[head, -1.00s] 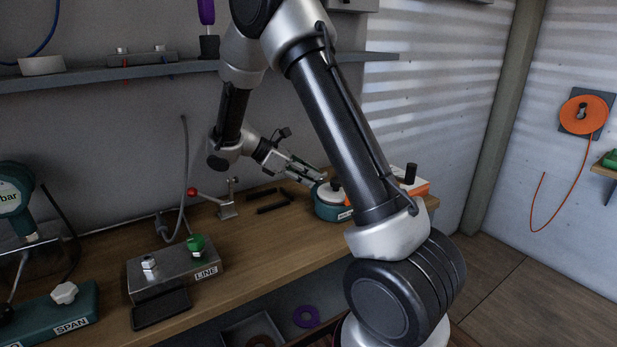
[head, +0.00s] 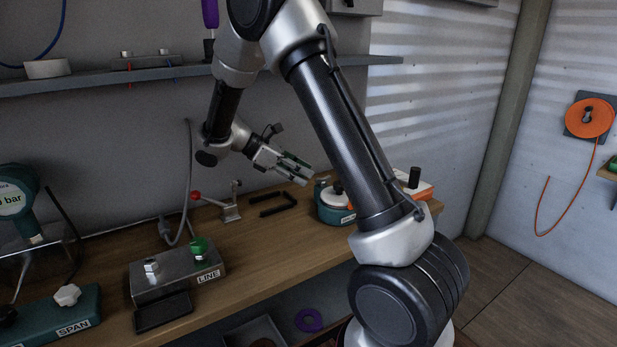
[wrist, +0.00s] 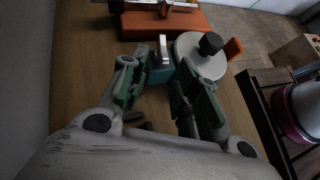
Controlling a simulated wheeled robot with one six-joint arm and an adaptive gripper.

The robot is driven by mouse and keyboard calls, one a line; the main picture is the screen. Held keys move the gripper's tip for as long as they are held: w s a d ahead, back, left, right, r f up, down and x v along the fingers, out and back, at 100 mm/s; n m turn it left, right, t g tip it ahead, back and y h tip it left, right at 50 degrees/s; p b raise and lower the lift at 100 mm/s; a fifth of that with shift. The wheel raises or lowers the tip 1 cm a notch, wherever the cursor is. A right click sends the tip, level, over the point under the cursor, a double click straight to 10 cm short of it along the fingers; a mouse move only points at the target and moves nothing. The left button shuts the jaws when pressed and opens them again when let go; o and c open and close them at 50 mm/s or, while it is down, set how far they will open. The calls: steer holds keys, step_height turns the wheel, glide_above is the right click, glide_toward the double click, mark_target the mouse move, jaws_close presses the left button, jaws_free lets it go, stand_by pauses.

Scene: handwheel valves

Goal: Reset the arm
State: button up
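My gripper (head: 297,170) is raised above the wooden workbench (head: 258,278), left of a round teal device with a white top (head: 336,206). In the wrist view my gripper (wrist: 160,97) has its two green-padded fingers spread apart with nothing between them. The teal device's white disc with a black knob (wrist: 203,56) lies just beyond the fingertips, apart from them. My upper arm hides part of the bench's right end in the head view.
A LINE block with a green knob (head: 198,246) and a SPAN unit (head: 72,312) stand on the bench. A red-tipped lever valve (head: 229,208) and black hex keys (head: 275,203) lie behind. An orange box (wrist: 165,22) is beyond the device. A shelf (head: 190,72) runs above.

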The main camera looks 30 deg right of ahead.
steer(key=shift+v, duration=1.05)
